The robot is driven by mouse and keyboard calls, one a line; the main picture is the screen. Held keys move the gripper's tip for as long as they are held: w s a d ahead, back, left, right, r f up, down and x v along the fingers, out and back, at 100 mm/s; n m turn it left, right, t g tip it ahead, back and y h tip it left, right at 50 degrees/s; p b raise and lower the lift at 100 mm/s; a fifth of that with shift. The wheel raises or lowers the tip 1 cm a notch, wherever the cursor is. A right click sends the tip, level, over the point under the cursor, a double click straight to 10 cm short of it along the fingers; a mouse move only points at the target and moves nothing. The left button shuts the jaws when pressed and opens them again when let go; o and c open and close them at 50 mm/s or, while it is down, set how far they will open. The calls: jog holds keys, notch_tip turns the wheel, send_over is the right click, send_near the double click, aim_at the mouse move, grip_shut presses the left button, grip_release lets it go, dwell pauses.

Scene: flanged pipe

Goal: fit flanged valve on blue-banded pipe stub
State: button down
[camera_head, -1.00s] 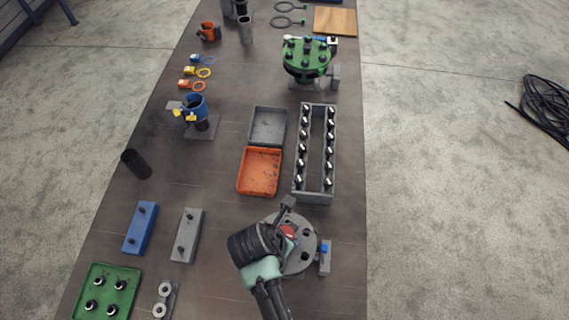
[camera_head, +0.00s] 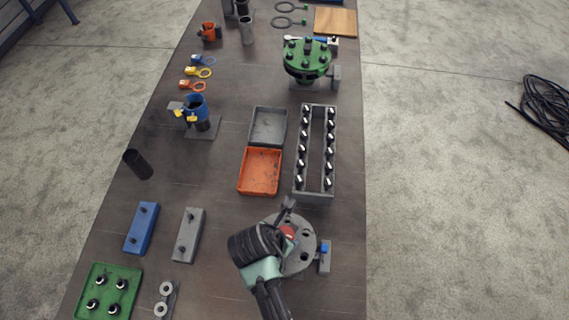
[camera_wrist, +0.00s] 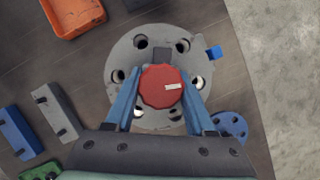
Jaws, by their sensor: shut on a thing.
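My gripper (camera_wrist: 160,95) is shut on a red round knob (camera_wrist: 161,86) with a white mark, its blue fingers on either side. The knob, which I take for the valve's, also shows as a bit of red in the head view (camera_head: 288,231). Around and below it lies a grey flange disc (camera_wrist: 122,57) with several holes, also in the head view (camera_head: 310,243). A blue tab (camera_wrist: 214,52) is at its right edge, on a grey block in the head view (camera_head: 325,249). I cannot tell whether valve and stub flanges touch; the stub and its band are hidden.
A blue disc with small holes (camera_wrist: 229,126) lies near the table's right edge. Beyond the flange stand a bolt rack (camera_head: 332,160), an orange tray (camera_head: 259,191) and a green bolted flange (camera_head: 307,72). Blue (camera_head: 142,228) and grey (camera_head: 188,235) blocks are left.

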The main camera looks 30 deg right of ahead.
jog(key=shift+w, duration=0.1)
jog(key=shift+f, duration=0.5)
jog(key=shift+f, duration=0.45)
dwell(0.7)
jog(key=shift+c, duration=1.8)
grip_release()
jog(key=shift+o, duration=1)
jog(key=shift+s+f, duration=0.15)
jog(key=shift+s, duration=0.05)
jog(key=d+p+v, duration=0.1)
jog(key=v, duration=0.9)
jog(key=w+d+r+p+v, duration=0.1)
jog(key=d+p+v, duration=0.1)
jog(key=v, duration=0.9)
jog(key=shift+w+r, duration=0.3)
jog(key=shift+r, duration=0.15)
